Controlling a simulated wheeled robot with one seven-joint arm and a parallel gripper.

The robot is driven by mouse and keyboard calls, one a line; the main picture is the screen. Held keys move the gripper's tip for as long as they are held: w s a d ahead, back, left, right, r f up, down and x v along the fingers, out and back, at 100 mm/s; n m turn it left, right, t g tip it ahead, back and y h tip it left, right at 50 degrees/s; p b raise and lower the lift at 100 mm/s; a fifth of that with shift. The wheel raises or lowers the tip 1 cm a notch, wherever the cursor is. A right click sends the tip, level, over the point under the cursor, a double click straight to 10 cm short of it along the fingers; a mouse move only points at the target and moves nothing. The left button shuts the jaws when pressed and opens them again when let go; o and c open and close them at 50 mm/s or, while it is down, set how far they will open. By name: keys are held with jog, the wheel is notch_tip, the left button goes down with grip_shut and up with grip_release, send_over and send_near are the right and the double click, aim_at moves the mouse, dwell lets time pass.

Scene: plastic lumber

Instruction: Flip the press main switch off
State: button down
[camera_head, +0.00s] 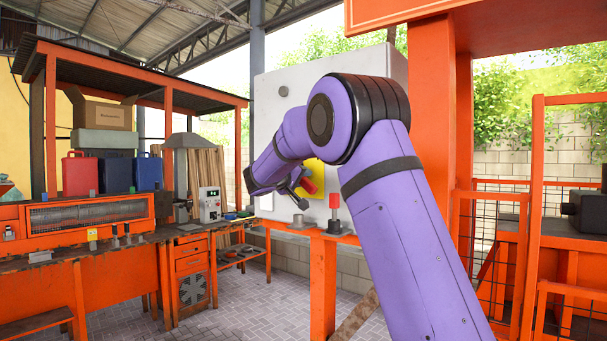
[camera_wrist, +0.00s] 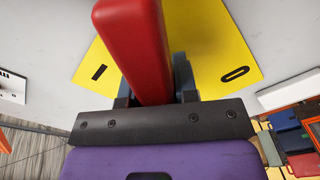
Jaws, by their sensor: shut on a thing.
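The press main switch has a red lever handle (camera_wrist: 133,45) on a yellow plate (camera_wrist: 205,35). The plate carries an "I" mark on the left and an "O" mark on the right in the wrist view. The handle runs between the two marks, slanting to the upper left in that view. My gripper (camera_wrist: 153,88) is shut on the red handle, with a dark finger on each side. In the head view the yellow plate (camera_head: 317,170) is on the grey cabinet, and the red handle (camera_head: 308,186) is beside my gripper (camera_head: 301,194). My arm hides part of the cabinet.
The grey cabinet (camera_head: 283,120) stands behind my arm. A red-topped post (camera_head: 334,207) stands on the orange frame below the switch. An orange workbench (camera_head: 95,225) with canisters is at left. Orange mesh fencing (camera_head: 535,200) is at right. Paved floor lies between.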

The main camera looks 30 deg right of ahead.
jog(key=shift+w+a+f+m, duration=0.3)
jog(key=shift+w+m, duration=0.35)
jog(key=shift+m, duration=1.15)
jog(key=shift+w+a+f+m, duration=0.2)
jog(key=shift+w+f+m, duration=0.35)
jog(key=shift+m, duration=1.25)
jog(key=shift+w+a+f+m, duration=0.25)
jog(key=shift+w+m, duration=0.5)
jog(key=shift+m, duration=1.05)
jog(key=c, duration=0.9)
grip_release()
jog(key=v, duration=1)
jog(key=shift+s+a, duration=0.1)
jog(key=shift+a, duration=0.3)
